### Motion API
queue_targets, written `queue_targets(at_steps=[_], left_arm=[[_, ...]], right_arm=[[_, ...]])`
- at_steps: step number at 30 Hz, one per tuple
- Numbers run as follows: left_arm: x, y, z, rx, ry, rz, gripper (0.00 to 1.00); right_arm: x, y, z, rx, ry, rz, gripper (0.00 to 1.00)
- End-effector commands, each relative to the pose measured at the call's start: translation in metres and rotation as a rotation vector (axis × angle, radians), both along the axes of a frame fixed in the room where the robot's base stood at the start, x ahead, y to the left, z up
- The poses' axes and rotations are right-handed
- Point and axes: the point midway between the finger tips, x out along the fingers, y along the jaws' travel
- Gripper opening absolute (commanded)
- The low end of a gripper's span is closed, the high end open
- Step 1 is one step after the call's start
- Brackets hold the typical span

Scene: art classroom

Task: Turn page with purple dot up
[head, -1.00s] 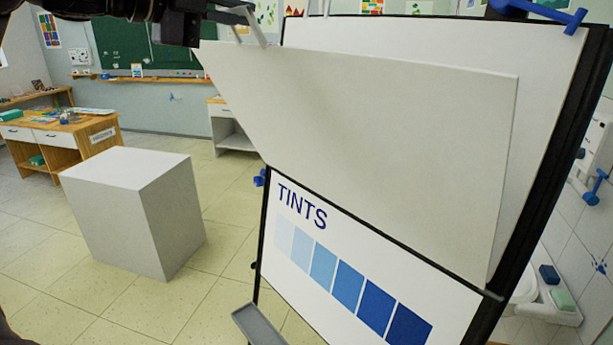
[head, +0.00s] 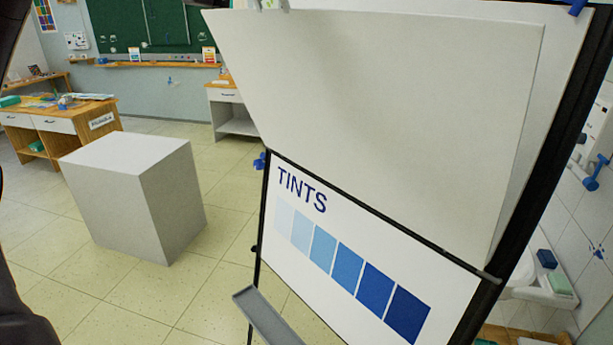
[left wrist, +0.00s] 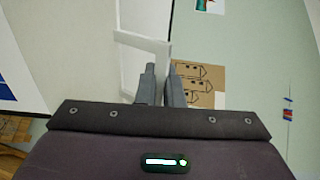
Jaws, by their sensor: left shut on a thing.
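A large blank page (head: 390,100) of the flip chart is lifted in the head view, its plain off-white side facing me. It leans up and outward from a dark crossbar. Below it is a sheet headed TINTS (head: 310,260) with a row of blue squares. No purple dot shows. A pale bracket-like tab (head: 270,4) is at the page's top edge, cut by the frame; it also shows in the left wrist view (left wrist: 145,42). My left gripper (left wrist: 160,75) has its fingers close together on the tab. My right gripper is not in view.
The black easel frame (head: 530,190) stands at the right, with a grey tray (head: 265,315) low in front. A white block (head: 135,195) stands on the floor at left. A wooden desk (head: 60,130) is behind it. Open floor lies between block and easel.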

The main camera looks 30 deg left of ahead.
Motion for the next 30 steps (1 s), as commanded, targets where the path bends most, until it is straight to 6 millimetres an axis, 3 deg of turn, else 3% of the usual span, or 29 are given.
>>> queue_targets(at_steps=[18,30], left_arm=[[0.05,-0.018,0.018,0.0,0.004,0.002,0.0],[0.056,-0.02,0.021,-0.001,0.001,0.002,0.0]], right_arm=[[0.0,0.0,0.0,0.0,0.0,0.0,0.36],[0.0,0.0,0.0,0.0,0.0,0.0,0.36]])
